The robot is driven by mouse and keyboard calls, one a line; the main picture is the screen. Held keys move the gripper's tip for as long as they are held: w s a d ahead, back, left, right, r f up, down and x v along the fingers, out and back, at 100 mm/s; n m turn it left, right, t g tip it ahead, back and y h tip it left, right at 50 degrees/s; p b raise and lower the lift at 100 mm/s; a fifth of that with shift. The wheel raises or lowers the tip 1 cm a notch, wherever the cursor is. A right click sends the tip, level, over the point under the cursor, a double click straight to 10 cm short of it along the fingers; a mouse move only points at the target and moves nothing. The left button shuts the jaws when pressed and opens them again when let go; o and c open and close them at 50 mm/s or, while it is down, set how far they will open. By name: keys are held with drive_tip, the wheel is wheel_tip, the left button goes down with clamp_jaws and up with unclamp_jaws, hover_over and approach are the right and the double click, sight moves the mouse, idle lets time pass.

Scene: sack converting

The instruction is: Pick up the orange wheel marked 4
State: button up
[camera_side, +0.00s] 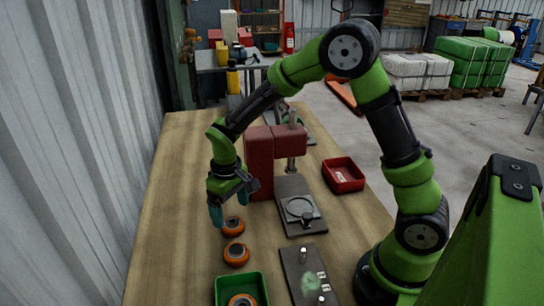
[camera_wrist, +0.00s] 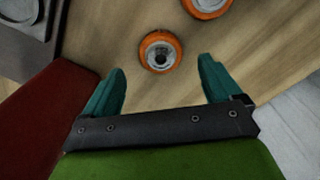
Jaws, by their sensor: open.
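Two orange wheels with grey hubs lie on the wooden table in the side view, a farther wheel (camera_side: 233,226) and a nearer wheel (camera_side: 236,254). A third orange wheel (camera_side: 242,300) sits in a green tray. I cannot read a 4 on any of them. My gripper (camera_side: 228,208) is open and empty, pointing down just above and beside the farther wheel. In the wrist view one wheel (camera_wrist: 160,51) shows just beyond and between the teal fingertips (camera_wrist: 162,64), apart from both. Another wheel (camera_wrist: 207,5) is cut off at the top edge.
A red press (camera_side: 259,160) stands close beside my gripper, with a grey base plate (camera_side: 290,187) in front. A red bin (camera_side: 343,175) is to the right. The green tray (camera_side: 262,281) and a dark plate with pegs (camera_side: 291,265) lie nearer. The table's left side is clear.

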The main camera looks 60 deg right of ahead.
sight(232, 221)
wheel_tip(232, 221, down, 4)
drive_tip(key=shift+f, duration=0.1)
drive_tip(key=c, duration=1.3)
